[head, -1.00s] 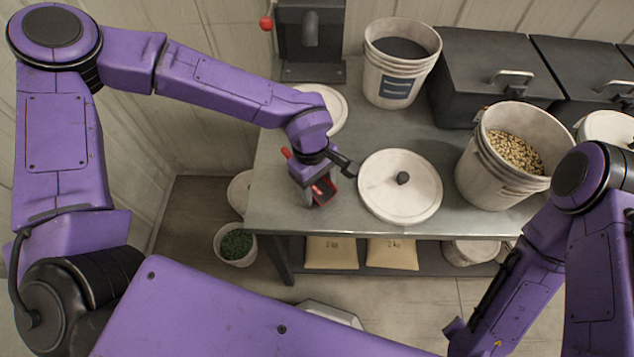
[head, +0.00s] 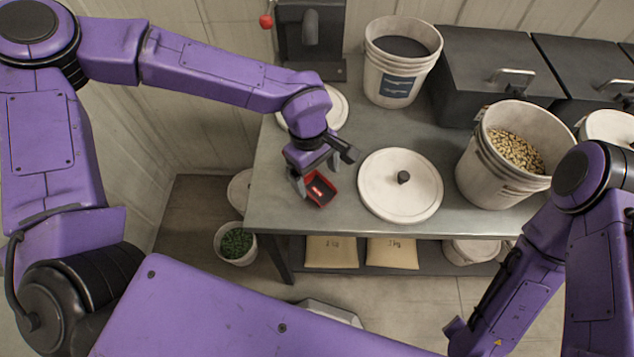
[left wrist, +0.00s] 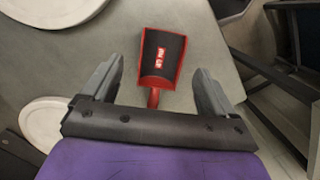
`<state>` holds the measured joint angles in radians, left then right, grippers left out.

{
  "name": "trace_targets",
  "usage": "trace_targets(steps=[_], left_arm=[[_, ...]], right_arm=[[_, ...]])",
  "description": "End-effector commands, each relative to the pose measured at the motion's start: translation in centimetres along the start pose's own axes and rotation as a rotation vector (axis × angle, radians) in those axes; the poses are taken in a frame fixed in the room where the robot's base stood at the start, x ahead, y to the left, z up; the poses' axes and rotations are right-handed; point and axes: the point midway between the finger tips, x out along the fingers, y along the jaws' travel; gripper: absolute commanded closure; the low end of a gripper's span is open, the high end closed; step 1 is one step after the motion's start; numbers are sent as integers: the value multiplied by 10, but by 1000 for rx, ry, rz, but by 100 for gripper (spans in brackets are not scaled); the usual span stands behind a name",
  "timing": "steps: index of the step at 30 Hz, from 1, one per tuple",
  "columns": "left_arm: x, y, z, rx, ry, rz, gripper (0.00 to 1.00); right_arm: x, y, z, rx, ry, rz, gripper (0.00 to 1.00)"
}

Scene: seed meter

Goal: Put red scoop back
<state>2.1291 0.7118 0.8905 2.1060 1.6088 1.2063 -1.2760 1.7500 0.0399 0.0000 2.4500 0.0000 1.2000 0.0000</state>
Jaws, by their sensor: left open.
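The red scoop (head: 320,190), with a dark inside and a small red label, lies near the left front of the grey table. In the left wrist view the scoop (left wrist: 162,58) lies just beyond and between the fingertips, its short visible handle pointing back at the gripper. My left gripper (head: 320,172) is open above the scoop, its fingers spread to both sides and apart from it; it also shows in the left wrist view (left wrist: 157,82). In the head view the handle is hidden under the gripper.
A white lid (head: 378,198) lies just right of the scoop on the table (head: 290,222). A seed bucket (head: 485,180) and a bucket of dark material (head: 390,88) stand beyond. Another lid (head: 338,103) lies behind my left gripper. The table's front edge is close to the scoop.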

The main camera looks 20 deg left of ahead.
Motion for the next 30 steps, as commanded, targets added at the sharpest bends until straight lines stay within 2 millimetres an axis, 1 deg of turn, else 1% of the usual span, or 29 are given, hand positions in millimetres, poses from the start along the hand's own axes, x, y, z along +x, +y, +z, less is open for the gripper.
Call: trace_targets(steps=[1,3,6,10,14,30], left_arm=[[-14,1,0,-2,0,6,12],[-33,1,0,-1,1,6,12],[-55,1,0,-1,0,4,12],[-73,0,0,-1,0,1,12],[-79,0,0,-1,-1,-1,12],[-79,0,0,-1,-1,-1,12]], right_arm=[[1,0,0,0,0,0,51],[2,0,1,0,0,0,51],[3,0,1,0,0,0,51],[3,0,1,0,0,0,51],[3,0,1,0,0,0,51],[3,0,1,0,0,0,51]])
